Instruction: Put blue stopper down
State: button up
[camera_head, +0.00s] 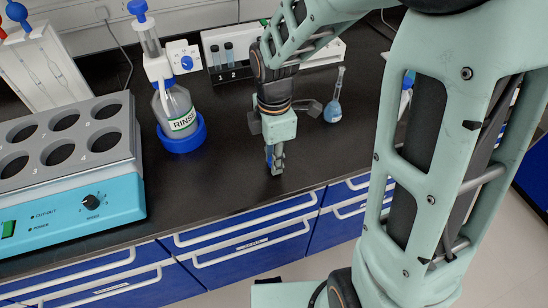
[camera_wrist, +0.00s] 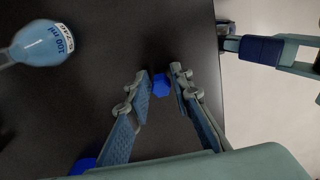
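The blue stopper (camera_wrist: 160,84) is between the two fingertips of my gripper (camera_wrist: 161,78) in the wrist view. Both tips lie close against its sides, and my gripper looks shut on it. In the camera_head view my gripper (camera_head: 276,164) points down just above or at the black bench top, near its front edge. Only a bit of blue shows between the fingers there, partly hidden by them. I cannot tell whether the stopper touches the bench.
A flask with blue liquid (camera_head: 333,109) stands right of my gripper and also shows in the wrist view (camera_wrist: 45,45). A RINSE bottle (camera_head: 178,112) in a blue ring (camera_head: 184,140) stands left. A grey block heater (camera_head: 70,205) is farther left; a vial rack (camera_head: 308,57) is behind.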

jog(key=shift+o, duration=0.9)
jog(key=shift+r, duration=0.3)
notch_tip(320, 180, up, 12)
jog(key=p, duration=0.1)
jog(key=shift+p, duration=0.4)
jog(key=shift+f, duration=0.1)
